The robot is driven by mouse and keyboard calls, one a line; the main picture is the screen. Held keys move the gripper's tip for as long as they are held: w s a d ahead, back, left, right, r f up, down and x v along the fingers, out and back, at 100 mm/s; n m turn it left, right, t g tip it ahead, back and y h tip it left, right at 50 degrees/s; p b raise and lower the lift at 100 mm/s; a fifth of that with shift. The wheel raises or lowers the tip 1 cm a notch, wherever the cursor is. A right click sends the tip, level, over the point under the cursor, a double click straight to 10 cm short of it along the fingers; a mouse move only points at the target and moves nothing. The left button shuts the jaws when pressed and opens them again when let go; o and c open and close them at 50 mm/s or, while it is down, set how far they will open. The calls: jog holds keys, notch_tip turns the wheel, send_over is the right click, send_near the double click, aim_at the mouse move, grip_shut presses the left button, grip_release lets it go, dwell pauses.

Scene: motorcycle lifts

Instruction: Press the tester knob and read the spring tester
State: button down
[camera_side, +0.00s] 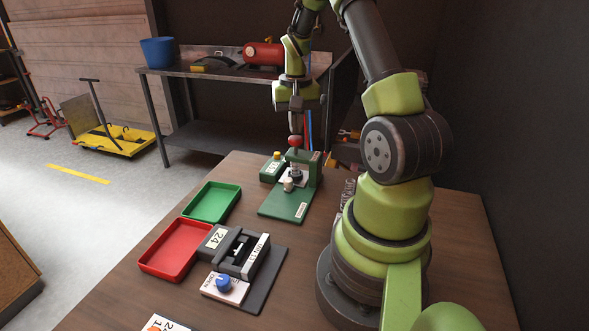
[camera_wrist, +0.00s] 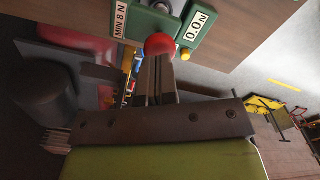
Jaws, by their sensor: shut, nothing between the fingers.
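The spring tester (camera_side: 283,207) is a green base with an upright post, standing on the far part of the wooden table. Its red ball knob (camera_side: 294,141) is at the top, and it also shows in the wrist view (camera_wrist: 159,45). My gripper (camera_side: 296,131) is shut and empty, pointing down directly above the knob. Its fingertips are at the knob or very close; I cannot tell if they touch. In the wrist view the display (camera_wrist: 199,24) reads 0.0 N, and a label (camera_wrist: 120,18) says MIN 8 N. A small metal part (camera_side: 288,185) stands on the tester base.
A green tray (camera_side: 211,202) and a red tray (camera_side: 175,250) lie left of the tester. A grey fixture (camera_side: 238,255) marked 24 with a blue knob (camera_side: 223,283) is nearer. A metal bench (camera_side: 215,75) stands behind the table.

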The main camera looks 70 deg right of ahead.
aim_at(296, 138)
jog(key=shift+f, duration=1.6)
jog(key=shift+r, duration=3.45)
